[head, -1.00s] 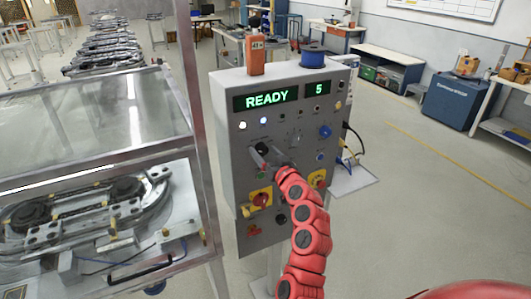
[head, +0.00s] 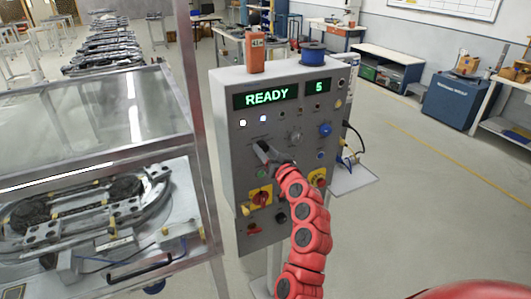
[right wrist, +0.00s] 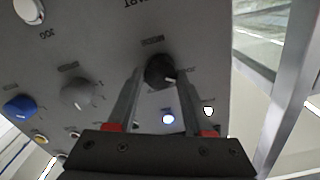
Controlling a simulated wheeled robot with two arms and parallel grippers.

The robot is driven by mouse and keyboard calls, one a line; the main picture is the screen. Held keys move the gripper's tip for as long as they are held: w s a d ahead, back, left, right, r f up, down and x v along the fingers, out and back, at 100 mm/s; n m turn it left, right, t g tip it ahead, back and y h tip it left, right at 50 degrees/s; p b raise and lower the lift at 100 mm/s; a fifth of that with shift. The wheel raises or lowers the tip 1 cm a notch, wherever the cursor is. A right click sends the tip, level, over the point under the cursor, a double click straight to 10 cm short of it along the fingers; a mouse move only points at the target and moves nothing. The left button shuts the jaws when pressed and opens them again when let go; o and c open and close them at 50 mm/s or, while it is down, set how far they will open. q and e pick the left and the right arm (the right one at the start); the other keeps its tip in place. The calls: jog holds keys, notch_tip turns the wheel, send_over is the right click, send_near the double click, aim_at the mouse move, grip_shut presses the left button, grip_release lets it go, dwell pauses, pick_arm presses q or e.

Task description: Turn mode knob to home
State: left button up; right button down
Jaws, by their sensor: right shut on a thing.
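The mode knob (right wrist: 160,70) is a black round knob with a white pointer mark, on the grey face of the control box (head: 226,130). In the right wrist view the panel is upside down, and the pointer mark lies toward the lower right of the knob. My right gripper (right wrist: 159,76) has one finger on each side of the knob and is shut on it. In the head view the right gripper (head: 263,152) covers most of the knob. Its position labels cannot be read. My left gripper is not in view.
The display (head: 266,97) reads READY and 5. A grey knob (right wrist: 78,94), a blue knob (right wrist: 20,107) and a lit white lamp (right wrist: 168,119) are near the gripper. The glazed track enclosure (head: 128,157) stands at left.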

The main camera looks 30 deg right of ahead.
jog(key=m+b, duration=0.1)
jog(key=m, duration=0.2)
jog(key=shift+d+f, duration=0.1)
jog(key=shift+m, duration=2)
jog(key=shift+c, duration=1.5)
grip_release()
